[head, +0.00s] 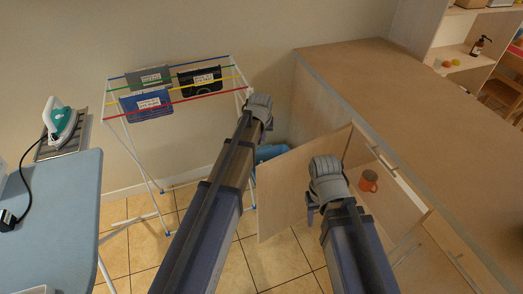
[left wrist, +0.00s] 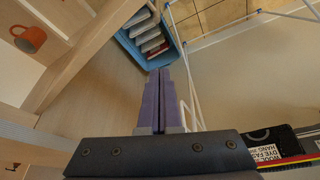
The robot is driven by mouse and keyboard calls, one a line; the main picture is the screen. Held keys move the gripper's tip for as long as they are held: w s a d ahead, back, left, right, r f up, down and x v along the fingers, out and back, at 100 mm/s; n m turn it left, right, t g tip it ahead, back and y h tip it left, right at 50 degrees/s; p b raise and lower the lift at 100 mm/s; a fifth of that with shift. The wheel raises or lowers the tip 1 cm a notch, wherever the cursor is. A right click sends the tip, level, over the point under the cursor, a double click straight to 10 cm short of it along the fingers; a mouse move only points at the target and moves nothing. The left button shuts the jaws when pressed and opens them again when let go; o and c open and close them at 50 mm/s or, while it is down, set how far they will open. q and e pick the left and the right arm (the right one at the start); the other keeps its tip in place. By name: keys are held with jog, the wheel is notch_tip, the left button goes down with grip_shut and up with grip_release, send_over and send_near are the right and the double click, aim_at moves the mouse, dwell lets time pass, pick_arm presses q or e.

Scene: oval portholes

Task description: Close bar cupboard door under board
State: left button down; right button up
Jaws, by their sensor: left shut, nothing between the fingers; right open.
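The bar cupboard door (head: 285,190) is a pale wood panel, standing open and swung out from the bar in the head view. The brown bar board (head: 410,90) lies above the cupboard. An orange mug (head: 368,181) sits inside the open cupboard; it also shows in the left wrist view (left wrist: 30,40). My left gripper (head: 260,106) is beyond the door's top edge, near the drying rack; its purple fingers (left wrist: 160,100) are shut and empty. My right gripper (head: 325,182) is open, in front of the door, and hides part of it. Contact with the door cannot be told.
A drying rack (head: 180,90) with hanging cloths stands left of my left gripper. A blue crate (left wrist: 150,45) with books is on the floor behind the door. An ironing board (head: 50,210) is at far left. Tiled floor (head: 270,265) is free before the door.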

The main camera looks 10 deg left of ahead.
pick_arm(q)
jog(key=d+b+x, duration=0.1)
jog(key=b+x, duration=1)
jog(key=s, duration=0.4)
jog(key=shift+s+p, duration=0.15)
jog(key=shift+p, duration=0.25)
